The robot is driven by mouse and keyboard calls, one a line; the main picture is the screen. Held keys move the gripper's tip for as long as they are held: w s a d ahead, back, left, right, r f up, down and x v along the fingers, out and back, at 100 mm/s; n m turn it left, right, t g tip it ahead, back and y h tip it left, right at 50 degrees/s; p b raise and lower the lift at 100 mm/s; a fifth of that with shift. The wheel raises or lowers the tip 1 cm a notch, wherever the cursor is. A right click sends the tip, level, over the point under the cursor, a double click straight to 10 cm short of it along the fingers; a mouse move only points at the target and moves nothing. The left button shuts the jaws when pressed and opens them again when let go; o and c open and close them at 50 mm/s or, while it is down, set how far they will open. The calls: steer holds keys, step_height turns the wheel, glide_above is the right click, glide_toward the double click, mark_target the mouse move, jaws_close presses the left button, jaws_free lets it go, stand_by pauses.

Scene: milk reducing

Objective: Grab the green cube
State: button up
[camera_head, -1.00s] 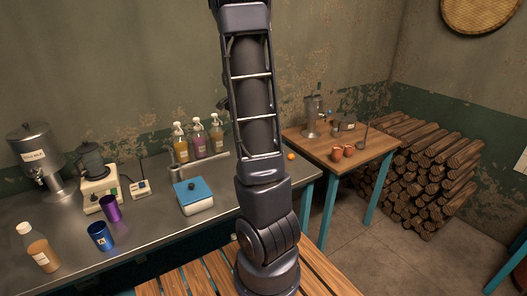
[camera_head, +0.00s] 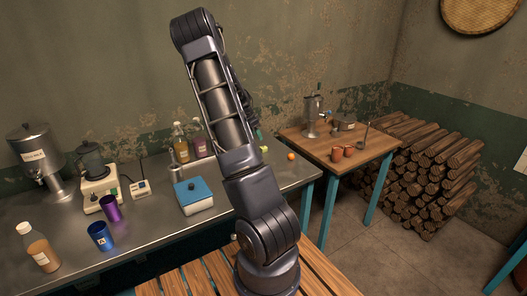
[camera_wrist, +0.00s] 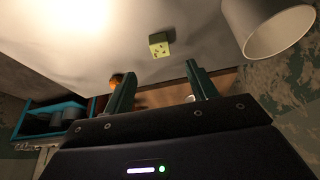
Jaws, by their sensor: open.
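The green cube (camera_wrist: 159,45), pale yellow-green with dark marks, sits on the bright counter in the wrist view, beyond my fingertips and roughly centred between them. My gripper (camera_wrist: 161,70) is open, its two dark fingers apart with nothing held between them. In the head view, a small yellow-green object (camera_head: 264,149) shows just right of my arm on the metal counter and appears to be the cube.
An orange ball (camera_head: 291,156) lies near the counter's right end. A pale cylinder (camera_wrist: 268,28) is close to the right in the wrist view. A wooden table (camera_head: 345,141) with cups stands at right.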

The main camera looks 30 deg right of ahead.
mark_target(263, 147)
steer(key=x, duration=1)
steer(key=c, duration=1.1)
steer(key=shift+o, duration=0.2)
steer(key=shift+r, duration=0.2)
